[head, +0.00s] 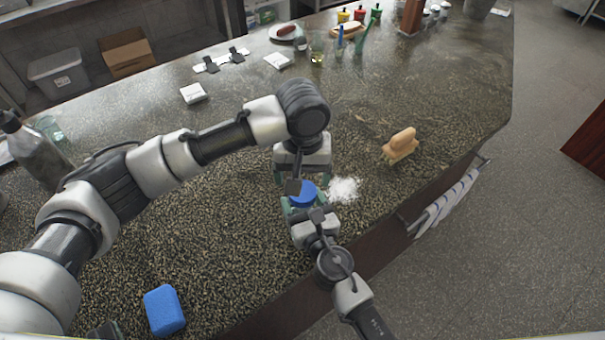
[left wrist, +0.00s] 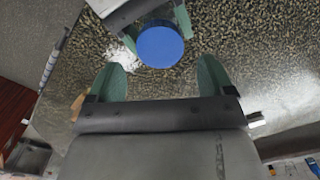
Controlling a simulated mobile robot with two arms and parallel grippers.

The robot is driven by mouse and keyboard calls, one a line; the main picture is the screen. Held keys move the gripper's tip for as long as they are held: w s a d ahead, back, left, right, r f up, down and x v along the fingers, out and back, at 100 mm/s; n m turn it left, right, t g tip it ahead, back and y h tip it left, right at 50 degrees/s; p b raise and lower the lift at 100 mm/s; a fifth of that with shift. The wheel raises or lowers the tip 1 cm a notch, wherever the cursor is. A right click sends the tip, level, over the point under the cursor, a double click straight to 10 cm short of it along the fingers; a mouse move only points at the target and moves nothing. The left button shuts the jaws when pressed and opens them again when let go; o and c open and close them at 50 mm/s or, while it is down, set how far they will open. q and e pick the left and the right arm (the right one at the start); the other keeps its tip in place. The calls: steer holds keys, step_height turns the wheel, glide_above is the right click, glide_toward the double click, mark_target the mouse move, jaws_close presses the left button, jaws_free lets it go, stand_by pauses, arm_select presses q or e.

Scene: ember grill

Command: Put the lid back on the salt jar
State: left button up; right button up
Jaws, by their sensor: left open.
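A round blue lid (head: 303,193) shows from above near the counter's front edge, and in the left wrist view (left wrist: 160,47). Any jar beneath it is hidden. My left gripper (head: 297,180) is beside the lid on its far side. Its two green fingers (left wrist: 160,77) stand wide apart with nothing between them, and the lid is beyond their tips. My right gripper (head: 303,206) reaches in from the near side, its green fingers on either side of the lid. I cannot tell whether they press on the lid or on something below it.
White spilled salt (head: 343,189) lies right of the lid. A towel (head: 447,203) hangs on the front rail. The counter between sponge and lid is bare.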

mark_target(302, 206)
arm_select(q)
step_height(302, 206, up, 3)
steer(key=n, duration=0.3)
steer(key=shift+r, duration=0.15)
steer(key=shift+f, duration=4.05)
steer(key=shift+c, duration=0.4)
steer(key=c, duration=0.8)
steer(key=shift+m, duration=0.9)
steer(key=shift+c, duration=0.2)
steer(key=o, duration=1.1)
